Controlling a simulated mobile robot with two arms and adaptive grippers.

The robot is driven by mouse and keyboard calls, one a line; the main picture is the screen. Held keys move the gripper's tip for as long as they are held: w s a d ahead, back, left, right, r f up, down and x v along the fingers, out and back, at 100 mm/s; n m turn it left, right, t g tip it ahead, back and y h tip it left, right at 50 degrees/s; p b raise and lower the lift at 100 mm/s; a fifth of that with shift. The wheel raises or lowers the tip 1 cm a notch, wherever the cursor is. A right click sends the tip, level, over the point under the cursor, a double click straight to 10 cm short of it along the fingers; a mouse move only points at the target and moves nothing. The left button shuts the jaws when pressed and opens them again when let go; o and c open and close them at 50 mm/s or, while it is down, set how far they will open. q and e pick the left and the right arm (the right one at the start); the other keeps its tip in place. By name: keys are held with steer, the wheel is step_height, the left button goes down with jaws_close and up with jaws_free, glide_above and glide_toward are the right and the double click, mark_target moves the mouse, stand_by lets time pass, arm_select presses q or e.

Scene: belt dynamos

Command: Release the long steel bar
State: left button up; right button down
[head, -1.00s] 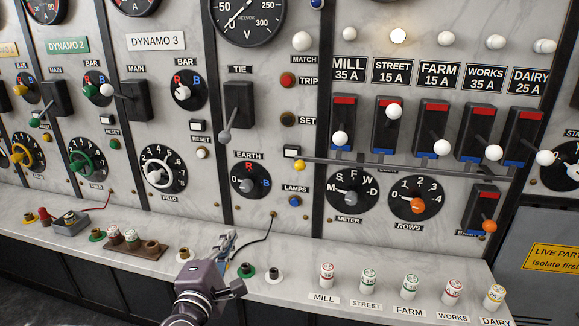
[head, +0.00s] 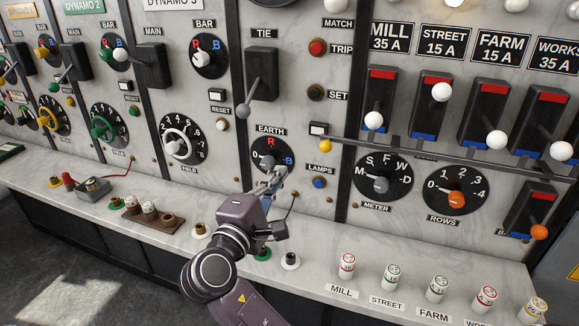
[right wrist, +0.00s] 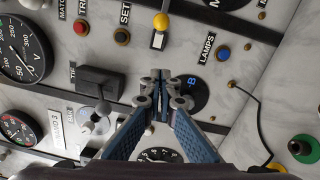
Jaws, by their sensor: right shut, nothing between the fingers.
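The long steel bar (head: 440,159) runs across the panel below the row of white-knobbed lever switches. A yellow knob (head: 325,146) is at its left end; it also shows at the top of the right wrist view (right wrist: 161,22). My right gripper (head: 275,180) is shut and empty. Its fingertips are in front of the EARTH dial (head: 270,156), lower left of the yellow knob, apart from the bar. In the right wrist view the closed fingertips (right wrist: 161,77) cover part of that dial. My left gripper is not in view.
The TIE lever (head: 261,85) hangs left of the bar's end. The METER dial (head: 385,179) and ROWS dial (head: 455,191) sit below the bar. On the marble shelf (head: 330,235) stand labelled fuses, such as the MILL fuse (head: 347,265), and small sockets. A black cable rises near my gripper.

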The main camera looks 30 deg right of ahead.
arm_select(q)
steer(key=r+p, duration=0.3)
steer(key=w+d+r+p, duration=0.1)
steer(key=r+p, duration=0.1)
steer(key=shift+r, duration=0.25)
arm_select(e)
steer(key=w+d+r, duration=0.1)
steer(key=w+d, duration=0.1)
steer(key=d, duration=0.7)
steer(key=shift+w+d, duration=0.35)
steer(key=shift+d, duration=0.05)
steer(key=shift+w, duration=0.1)
steer(key=shift+r, duration=0.1)
